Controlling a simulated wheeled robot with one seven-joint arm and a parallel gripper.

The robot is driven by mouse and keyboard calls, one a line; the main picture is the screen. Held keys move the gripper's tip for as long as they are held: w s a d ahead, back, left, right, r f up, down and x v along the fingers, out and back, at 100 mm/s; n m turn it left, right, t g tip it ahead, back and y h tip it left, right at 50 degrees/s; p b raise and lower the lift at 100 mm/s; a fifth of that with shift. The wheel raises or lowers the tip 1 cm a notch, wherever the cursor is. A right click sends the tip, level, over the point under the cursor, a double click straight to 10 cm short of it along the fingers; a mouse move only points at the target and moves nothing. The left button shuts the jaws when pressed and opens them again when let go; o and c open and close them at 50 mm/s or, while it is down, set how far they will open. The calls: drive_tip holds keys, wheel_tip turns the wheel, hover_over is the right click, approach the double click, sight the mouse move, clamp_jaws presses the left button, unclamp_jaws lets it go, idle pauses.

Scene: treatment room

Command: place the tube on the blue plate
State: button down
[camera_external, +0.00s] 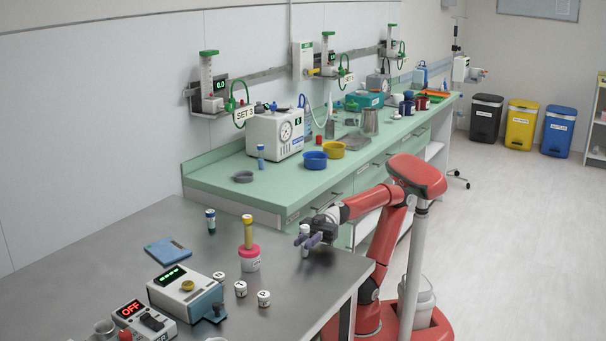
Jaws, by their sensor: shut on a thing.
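My gripper (302,239) is shut on a small white tube (304,252), which is upright at the right part of the grey metal table. The jaws cover part of the tube, and I cannot tell whether its lower end touches the table. The blue plate (166,251) lies flat on the same table, well to the left of my gripper. A small darker mark shows on its right part, too small to make out.
A white device (185,291) and several small white jars stand nearer the front. The green counter (215,178) is behind.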

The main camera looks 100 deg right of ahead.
drive_tip(key=shift+f+b, duration=0.2)
drive_tip(key=shift+b, duration=0.1)
drive_tip(key=c, duration=1.3)
unclamp_jaws()
drive_tip(key=shift+r+p, duration=0.3)
drive_tip(key=shift+p, duration=0.55)
drive_tip(key=shift+o, duration=0.5)
drive_tip(key=v, duration=0.7)
drive_tip(key=shift+s+f, duration=0.1)
drive_tip(key=shift+s, duration=0.45)
